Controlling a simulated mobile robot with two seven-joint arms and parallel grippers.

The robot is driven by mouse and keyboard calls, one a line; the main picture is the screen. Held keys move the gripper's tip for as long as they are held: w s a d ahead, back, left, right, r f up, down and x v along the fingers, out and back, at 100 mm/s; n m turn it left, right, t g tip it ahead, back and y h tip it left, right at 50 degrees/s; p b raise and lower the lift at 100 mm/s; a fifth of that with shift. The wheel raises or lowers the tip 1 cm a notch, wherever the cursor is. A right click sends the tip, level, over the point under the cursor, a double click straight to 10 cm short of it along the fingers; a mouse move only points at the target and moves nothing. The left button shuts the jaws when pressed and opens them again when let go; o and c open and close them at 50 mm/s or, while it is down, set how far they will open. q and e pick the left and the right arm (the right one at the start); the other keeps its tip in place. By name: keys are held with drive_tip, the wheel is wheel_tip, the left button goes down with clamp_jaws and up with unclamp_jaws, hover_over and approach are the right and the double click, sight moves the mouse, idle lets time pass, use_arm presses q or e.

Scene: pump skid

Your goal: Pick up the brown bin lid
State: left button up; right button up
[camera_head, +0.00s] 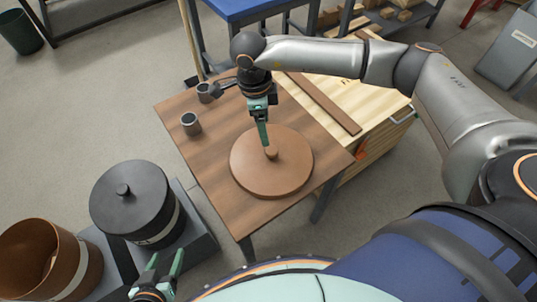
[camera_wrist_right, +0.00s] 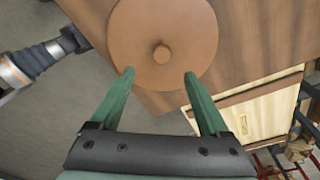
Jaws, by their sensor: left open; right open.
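The brown bin lid (camera_head: 272,178) lies flat on a wooden table, with its small round knob (camera_head: 271,153) upward. In the right wrist view the lid (camera_wrist_right: 165,22) and knob (camera_wrist_right: 162,54) show beyond the fingertips. My right gripper (camera_head: 266,144) points down over the lid close to the knob, seen nearly edge-on in the head view. In the right wrist view my right gripper (camera_wrist_right: 159,77) is open and empty, and the knob is beyond the gap between the fingers, not gripped. My left gripper (camera_head: 166,257) is open and empty at the bottom, near the black bin.
An open brown bin (camera_head: 30,262) stands at the lower left beside a black bin with its black lid (camera_head: 130,197) on. Two grey cups (camera_head: 191,124) stand on the table's (camera_head: 215,160) left side. A wooden crate (camera_head: 375,112) with a brown strip on top adjoins the table.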

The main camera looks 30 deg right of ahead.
sight(272, 150)
drive_tip(key=f, duration=0.4)
drive_tip(key=d+f, duration=0.1)
drive_tip(key=f, duration=0.3)
drive_tip(key=d+f+b, duration=0.1)
drive_tip(key=f, duration=0.3)
drive_tip(key=shift+s, duration=0.25)
clamp_jaws()
